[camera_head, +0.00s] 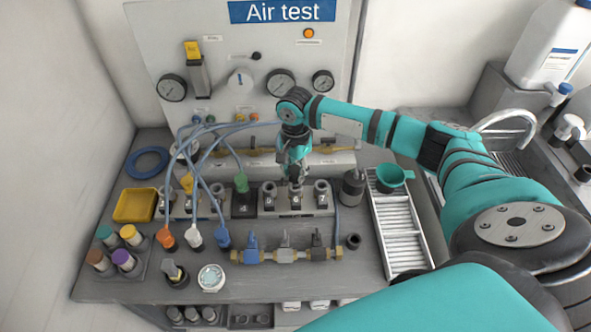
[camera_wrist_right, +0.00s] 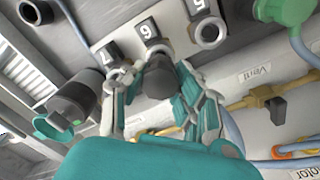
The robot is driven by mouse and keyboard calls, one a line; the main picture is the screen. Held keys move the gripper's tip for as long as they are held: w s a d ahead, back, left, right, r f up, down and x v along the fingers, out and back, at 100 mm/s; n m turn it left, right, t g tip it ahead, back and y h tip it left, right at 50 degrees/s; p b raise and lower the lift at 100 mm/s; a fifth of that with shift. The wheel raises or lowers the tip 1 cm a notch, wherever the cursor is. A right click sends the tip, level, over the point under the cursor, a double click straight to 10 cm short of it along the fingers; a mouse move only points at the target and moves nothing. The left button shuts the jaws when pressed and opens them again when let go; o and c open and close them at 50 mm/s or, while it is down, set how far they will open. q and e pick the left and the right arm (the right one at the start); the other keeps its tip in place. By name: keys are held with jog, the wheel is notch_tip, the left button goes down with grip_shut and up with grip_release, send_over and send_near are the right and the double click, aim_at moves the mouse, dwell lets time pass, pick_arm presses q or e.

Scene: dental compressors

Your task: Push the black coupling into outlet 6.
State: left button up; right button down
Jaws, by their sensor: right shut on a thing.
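My right gripper (camera_head: 295,174) reaches down over the row of numbered outlets and is shut on the black coupling. In the right wrist view the black coupling (camera_wrist_right: 160,77) sits between the two fingers (camera_wrist_right: 160,92). Its far end is at the ring of outlet 6 (camera_wrist_right: 152,46), beside the "6" label. Whether it is seated or only touching cannot be told. Outlet 7 (camera_head: 321,190) and outlet 5 (camera_head: 269,193) stand on either side with open rings. The left gripper is not in view.
A green coupling (camera_head: 241,183) on a blue hose is at outlet 4. A valve manifold (camera_head: 285,256) lies in front. The gauge panel (camera_head: 240,60) rises behind.

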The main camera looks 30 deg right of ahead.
jog(key=shift+f, duration=0.25)
jog(key=shift+f, duration=1)
jog(key=c, duration=0.9)
grip_release()
jog(key=shift+f, duration=0.1)
notch_tip(320, 180, up, 12)
